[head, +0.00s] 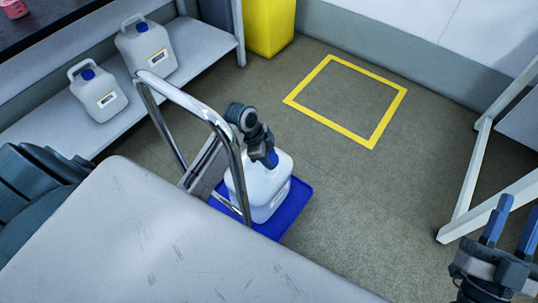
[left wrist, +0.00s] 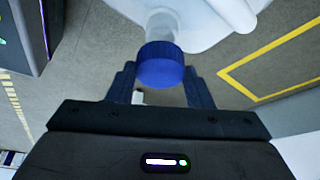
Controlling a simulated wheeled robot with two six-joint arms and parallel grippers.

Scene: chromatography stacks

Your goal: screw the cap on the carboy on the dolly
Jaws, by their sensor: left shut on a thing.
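The white carboy (head: 265,189) stands upright on the blue dolly (head: 295,207), beside its chrome handle (head: 226,135). My left gripper (head: 269,158) reaches down over the carboy's top. It is shut on the blue cap (left wrist: 161,65). In the left wrist view the cap sits at the mouth of the carboy's neck (left wrist: 160,25), between the two fingers. I cannot tell how tightly it is threaded. My right gripper (head: 511,228) is open and empty at the lower right, well away from the carboy.
Two capped white carboys (head: 147,48) stand on a low grey shelf (head: 52,132) at left. A yellow bin (head: 268,22) stands at the back. A grey surface (head: 150,240) fills the foreground. The floor inside the yellow outline (head: 372,136) is empty. White frame legs (head: 470,178) stand right.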

